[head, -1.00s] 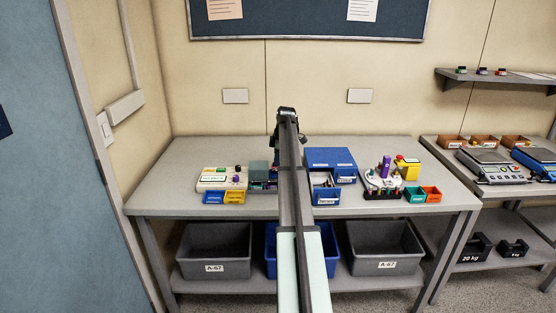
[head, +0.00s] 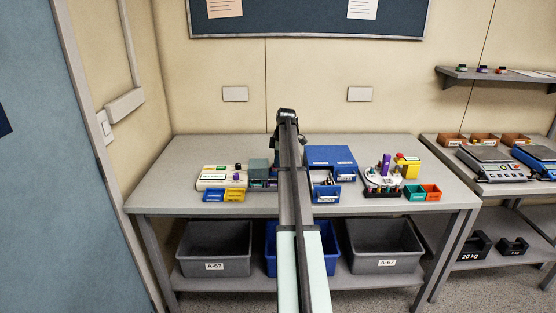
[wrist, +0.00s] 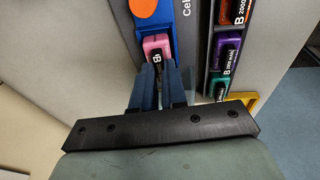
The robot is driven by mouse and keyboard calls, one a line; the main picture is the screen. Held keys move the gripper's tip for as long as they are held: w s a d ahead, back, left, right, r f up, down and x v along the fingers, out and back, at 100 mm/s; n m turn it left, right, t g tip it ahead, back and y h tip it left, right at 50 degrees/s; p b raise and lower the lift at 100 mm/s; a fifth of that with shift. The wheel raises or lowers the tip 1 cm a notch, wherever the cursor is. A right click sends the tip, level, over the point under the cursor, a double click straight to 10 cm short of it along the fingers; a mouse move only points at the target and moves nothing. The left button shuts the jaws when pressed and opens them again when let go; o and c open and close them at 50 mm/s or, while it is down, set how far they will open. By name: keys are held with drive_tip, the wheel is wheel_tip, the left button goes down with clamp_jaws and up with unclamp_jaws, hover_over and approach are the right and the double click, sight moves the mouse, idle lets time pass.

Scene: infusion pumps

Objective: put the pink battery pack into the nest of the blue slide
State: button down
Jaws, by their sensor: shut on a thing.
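The pink battery pack (wrist: 157,43), marked with a B, shows in the wrist view just beyond my fingertips. My gripper (wrist: 160,70) is shut on it. The pack lies at the near end of the blue slide (wrist: 157,28), with blue along its left and right sides. I cannot tell whether it is fully seated in the nest. The slide carries a round orange disc (wrist: 143,8) farther up. In the head view my arm covers the pack and most of my gripper.
In the wrist view a dark rack (wrist: 212,52) to the right holds a purple pack (wrist: 226,50) and a green pack (wrist: 217,85). In the head view a blue drawer cabinet (head: 331,157) stands right of my arm. The bench front (head: 180,204) is mostly clear.

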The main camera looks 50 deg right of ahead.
drive_tip(key=shift+f, duration=0.35)
drive_tip(key=c, duration=1.5)
unclamp_jaws()
drive_tip(key=shift+r, duration=0.15)
drive_tip(key=shift+v, duration=0.95)
drive_tip(key=shift+w, duration=0.2)
drive_tip(key=o, duration=0.6)
